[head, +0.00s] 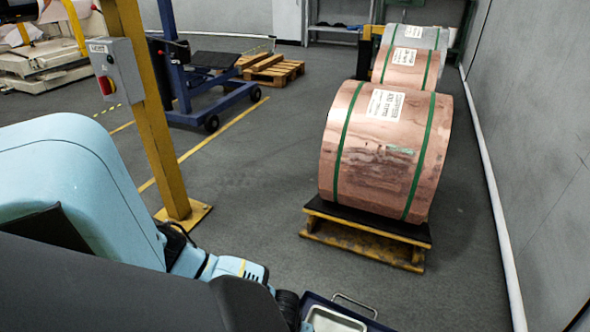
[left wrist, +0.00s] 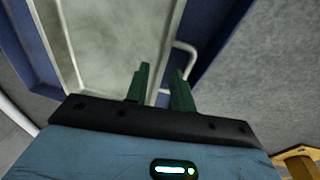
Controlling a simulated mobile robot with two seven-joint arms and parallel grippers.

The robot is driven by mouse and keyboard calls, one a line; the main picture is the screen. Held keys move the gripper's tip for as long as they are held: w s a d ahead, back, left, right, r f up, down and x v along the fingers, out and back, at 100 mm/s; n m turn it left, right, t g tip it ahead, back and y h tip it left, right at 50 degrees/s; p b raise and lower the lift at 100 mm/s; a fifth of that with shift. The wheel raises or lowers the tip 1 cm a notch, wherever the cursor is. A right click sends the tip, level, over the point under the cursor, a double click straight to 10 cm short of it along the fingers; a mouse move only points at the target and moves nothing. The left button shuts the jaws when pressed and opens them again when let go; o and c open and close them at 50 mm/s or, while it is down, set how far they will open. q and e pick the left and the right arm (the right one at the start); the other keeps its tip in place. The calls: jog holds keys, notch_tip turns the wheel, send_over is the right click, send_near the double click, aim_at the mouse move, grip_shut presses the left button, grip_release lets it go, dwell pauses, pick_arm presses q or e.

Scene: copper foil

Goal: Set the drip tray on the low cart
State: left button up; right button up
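The drip tray (head: 333,321) shows at the bottom edge of the head view, cut off by the frame. It has a pale rim, a grey inside and a dark blue surround (head: 378,326). A thin metal handle (head: 357,306) stands beside its rim. In the left wrist view the tray (left wrist: 110,40) fills the upper middle, and the handle (left wrist: 190,60) is partly behind a finger. My left gripper (left wrist: 160,85) has its two green fingers apart, over the rim on the handle side; contact cannot be told. My right gripper is out of view. I cannot make out the low cart for sure.
A copper coil (head: 384,150) with green straps sits on a yellow stand (head: 362,240), with another behind it. A yellow post (head: 150,120) stands at left, a blue wheeled frame (head: 212,100) and a wooden pallet (head: 268,72) beyond. The floor between is clear; a wall bounds the right.

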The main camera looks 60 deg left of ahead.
pick_arm(q)
notch_tip(320, 180, up, 8)
jog(key=s+p, duration=0.1)
jog(key=p, duration=0.2)
jog(key=shift+s, duration=0.15)
dwell(0.3)
